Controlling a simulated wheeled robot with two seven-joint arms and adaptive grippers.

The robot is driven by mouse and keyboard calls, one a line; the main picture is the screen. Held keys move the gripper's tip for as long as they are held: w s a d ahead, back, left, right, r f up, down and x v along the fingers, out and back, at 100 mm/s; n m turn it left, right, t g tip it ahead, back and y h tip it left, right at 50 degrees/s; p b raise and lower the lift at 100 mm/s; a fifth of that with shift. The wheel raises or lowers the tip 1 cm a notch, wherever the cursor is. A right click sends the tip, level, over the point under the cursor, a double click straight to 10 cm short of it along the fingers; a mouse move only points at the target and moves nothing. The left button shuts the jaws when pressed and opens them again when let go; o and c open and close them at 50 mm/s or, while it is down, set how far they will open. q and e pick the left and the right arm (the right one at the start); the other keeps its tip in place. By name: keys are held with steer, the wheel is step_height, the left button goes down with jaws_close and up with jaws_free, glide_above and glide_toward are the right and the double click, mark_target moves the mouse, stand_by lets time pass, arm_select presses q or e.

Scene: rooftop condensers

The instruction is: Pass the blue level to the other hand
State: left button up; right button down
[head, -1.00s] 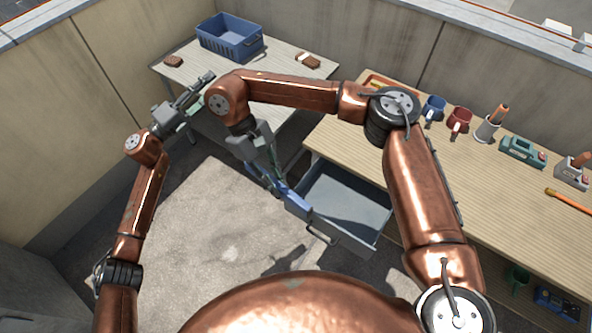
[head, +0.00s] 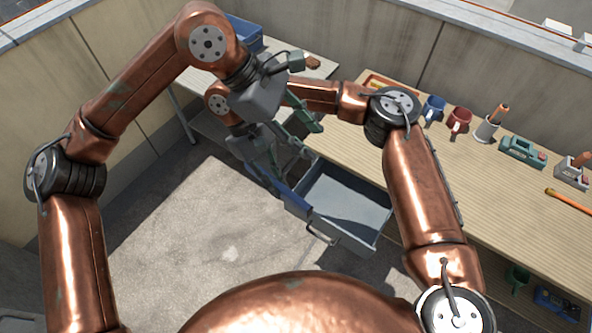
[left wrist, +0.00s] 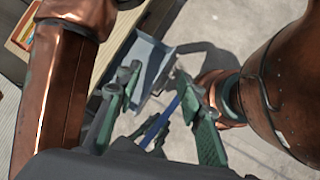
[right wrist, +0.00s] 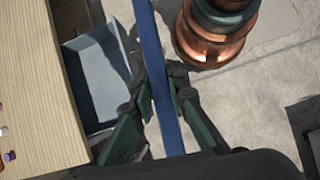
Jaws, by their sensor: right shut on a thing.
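The blue level (right wrist: 166,75) is a long thin blue bar. It runs between the fingers of my right gripper (right wrist: 165,95) in the right wrist view, and they are shut on it. In the left wrist view part of the level (left wrist: 161,122) shows between the green fingers of my left gripper (left wrist: 155,80), which are apart. In the head view my left gripper (head: 303,118) is above and close to my right gripper (head: 272,172).
An open, empty grey drawer (head: 345,195) juts from the wooden workbench (head: 480,190), just right of the grippers. Mugs (head: 459,120) and tools stand on the bench. A blue crate (head: 246,38), partly hidden, is on the back table. Clear floor (head: 190,240) lies left of the drawer.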

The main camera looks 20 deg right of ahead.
mark_target(295, 196)
arm_select(q)
steer(key=a+f+m+y, duration=0.1)
steer(key=f+y, duration=0.1)
steer(key=f, duration=0.5)
steer(key=f+m+t+y, duration=0.1)
steer(key=f+m+y, duration=0.1)
steer(key=f, duration=0.5)
steer(key=s+a+f+m+y, duration=0.1)
steer(key=f+y, duration=0.1)
steer(key=f, duration=0.6)
steer(key=shift+s+a+y, duration=0.1)
steer(key=shift+a+y, duration=0.25)
steer(key=shift+y, duration=0.05)
steer(key=shift+t, duration=0.3)
jaws_close()
arm_select(e)
steer(key=c, duration=1.8)
jaws_free()
